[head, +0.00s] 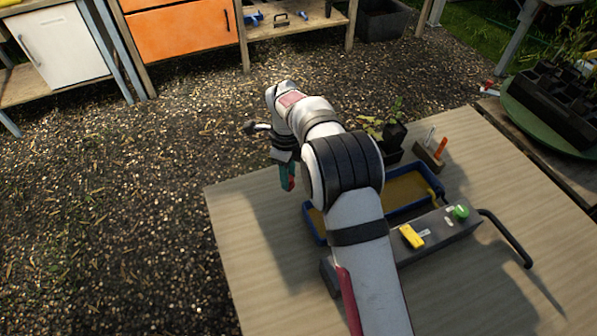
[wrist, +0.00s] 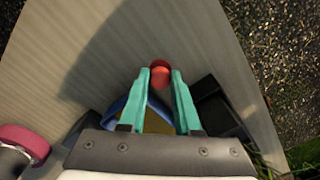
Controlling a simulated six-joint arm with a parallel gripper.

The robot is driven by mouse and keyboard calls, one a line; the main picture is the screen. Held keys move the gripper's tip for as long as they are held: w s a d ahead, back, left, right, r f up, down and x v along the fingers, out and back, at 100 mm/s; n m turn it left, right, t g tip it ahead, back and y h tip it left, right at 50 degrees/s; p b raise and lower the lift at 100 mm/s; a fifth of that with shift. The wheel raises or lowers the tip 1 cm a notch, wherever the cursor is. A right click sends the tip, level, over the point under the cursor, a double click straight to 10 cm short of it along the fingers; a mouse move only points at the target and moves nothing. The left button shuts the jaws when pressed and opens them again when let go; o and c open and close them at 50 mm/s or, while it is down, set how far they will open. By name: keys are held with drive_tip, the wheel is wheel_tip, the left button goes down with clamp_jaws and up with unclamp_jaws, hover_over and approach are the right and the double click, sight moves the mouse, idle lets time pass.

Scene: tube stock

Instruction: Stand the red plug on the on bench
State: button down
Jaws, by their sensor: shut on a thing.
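The red plug (wrist: 159,76) is between the teal fingertips of my gripper (wrist: 160,74) in the wrist view, and its rounded red end shows. My gripper is shut on it. In the head view my gripper (head: 287,178) points down over the left far part of the wooden bench (head: 245,235), with a bit of red at its tips. The plug appears held above the bench top, but the exact gap cannot be told. The bench (wrist: 85,55) also fills much of the wrist view, with a broad shadow on it.
A blue-rimmed tray (head: 311,225) lies beside my arm. A grey control box (head: 440,235) has a yellow switch and a green button. A potted plant (head: 393,132) and a block with sticks (head: 428,160) stand near the far edge. The bench's left side is clear.

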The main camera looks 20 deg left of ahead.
drive_tip(key=shift+f, duration=2.05)
drive_tip(key=shift+f, duration=0.3)
drive_tip(key=c, duration=0.5)
unclamp_jaws()
wheel_tip(320, 180, up, 16)
drive_tip(key=shift+f, duration=0.1)
